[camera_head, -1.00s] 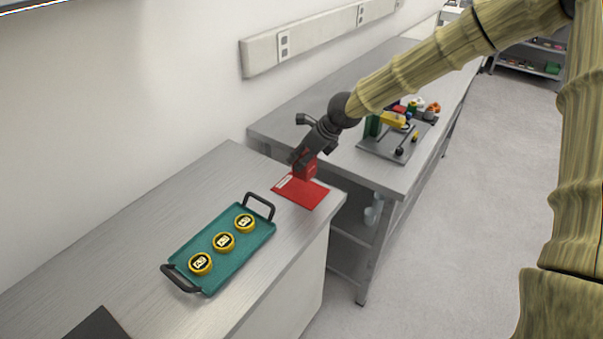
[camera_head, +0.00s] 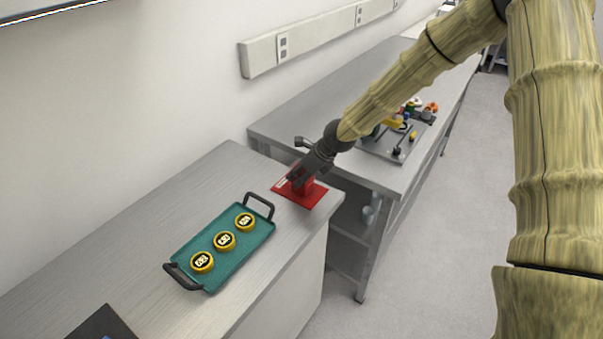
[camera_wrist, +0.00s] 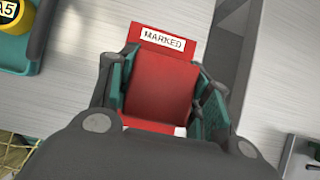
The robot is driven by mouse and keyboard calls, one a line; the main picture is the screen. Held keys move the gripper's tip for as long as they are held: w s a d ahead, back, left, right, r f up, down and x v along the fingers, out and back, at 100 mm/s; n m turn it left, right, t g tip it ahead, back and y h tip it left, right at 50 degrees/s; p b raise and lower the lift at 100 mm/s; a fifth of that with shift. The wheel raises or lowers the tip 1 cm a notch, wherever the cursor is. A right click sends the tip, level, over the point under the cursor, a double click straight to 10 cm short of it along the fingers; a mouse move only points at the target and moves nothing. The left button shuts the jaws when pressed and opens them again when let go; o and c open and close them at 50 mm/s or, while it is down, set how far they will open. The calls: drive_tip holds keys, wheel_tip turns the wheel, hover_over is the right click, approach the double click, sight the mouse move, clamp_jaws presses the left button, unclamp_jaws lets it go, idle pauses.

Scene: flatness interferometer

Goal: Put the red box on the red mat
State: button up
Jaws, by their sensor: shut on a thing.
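The red box (camera_wrist: 160,88) is between the two fingers of my gripper (camera_wrist: 164,100) in the wrist view, and the gripper is shut on it. The red mat (camera_head: 312,198) lies at the far right corner of the near metal bench. In the wrist view the mat (camera_wrist: 168,40) shows a white "MARKED" label beyond the box. In the head view my gripper (camera_head: 299,182) and the box (camera_head: 304,186) are low over the mat. I cannot tell whether the box touches the mat.
A teal tray (camera_head: 200,238) with black handles holds three yellow round pieces (camera_head: 224,240) left of the mat. A second bench (camera_head: 385,176) stands beyond a gap, with a grey board (camera_head: 385,150) of parts. A dark object (camera_head: 100,324) sits at the near edge.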

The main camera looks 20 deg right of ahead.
drive_tip(key=shift+f, duration=0.15)
drive_tip(key=o, duration=1.1)
drive_tip(key=shift+a, duration=0.1)
drive_tip(key=shift+r, duration=0.25)
drive_tip(key=shift+b+v, duration=1.05)
drive_tip(key=shift+v, duration=4.9)
